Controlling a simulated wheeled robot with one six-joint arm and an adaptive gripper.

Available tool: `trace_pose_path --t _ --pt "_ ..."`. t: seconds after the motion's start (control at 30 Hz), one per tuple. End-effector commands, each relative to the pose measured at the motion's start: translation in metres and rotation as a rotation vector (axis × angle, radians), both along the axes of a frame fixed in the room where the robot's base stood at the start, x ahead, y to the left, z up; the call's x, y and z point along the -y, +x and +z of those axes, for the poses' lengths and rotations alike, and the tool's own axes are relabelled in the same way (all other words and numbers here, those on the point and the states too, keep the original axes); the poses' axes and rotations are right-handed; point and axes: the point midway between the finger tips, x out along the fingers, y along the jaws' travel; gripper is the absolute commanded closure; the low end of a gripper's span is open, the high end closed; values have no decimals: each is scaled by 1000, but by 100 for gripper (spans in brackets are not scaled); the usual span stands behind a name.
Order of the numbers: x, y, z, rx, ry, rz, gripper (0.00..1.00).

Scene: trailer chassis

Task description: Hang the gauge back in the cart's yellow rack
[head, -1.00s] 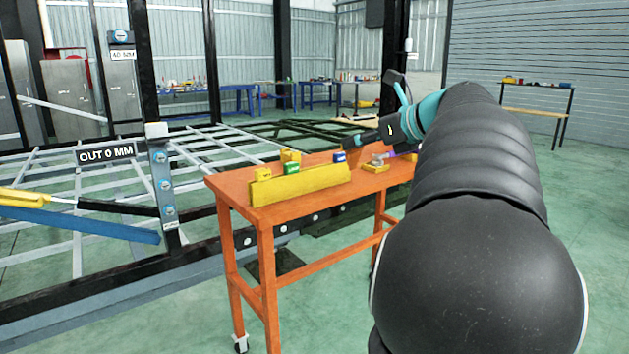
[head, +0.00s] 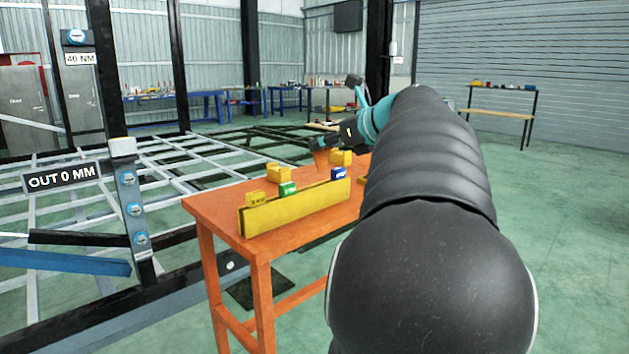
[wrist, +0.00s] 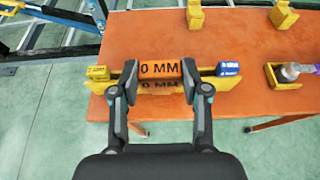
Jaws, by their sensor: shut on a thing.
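The gauge (wrist: 160,69) is an orange block with a black "0 MM" label. In the wrist view my gripper (wrist: 160,82) is shut on it, one finger at each end. The cart's yellow rack (head: 300,207) is a long yellow bar along the near side of the orange cart top. In the wrist view the gauge overlaps the middle of the rack (wrist: 215,86), between a yellow tag (wrist: 98,72) and a blue tag (wrist: 229,69). In the head view my gripper (head: 322,147) is above the cart behind the rack. I cannot tell the gauge's height over the rack.
Yellow blocks (head: 278,173) stand on the orange cart (head: 215,203). A yellow holder with a purple-handled tool (wrist: 290,72) is at right. The trailer chassis with an "OUT 0 MM" sign (head: 62,177) is left.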

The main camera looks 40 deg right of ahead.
Motion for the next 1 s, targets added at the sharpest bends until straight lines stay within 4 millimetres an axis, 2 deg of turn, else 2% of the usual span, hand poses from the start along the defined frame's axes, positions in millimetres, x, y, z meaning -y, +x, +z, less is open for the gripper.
trace_pose_path --t 0.2,0.43,0.67,0.9,1.0 --pt "19 41 -28 -2 3 4 88" --pt "38 71 -48 0 1 1 88" --pt "42 78 -58 0 -1 -2 88" --pt "42 78 -89 -1 0 -1 88" --pt "42 78 -94 1 0 -2 88"
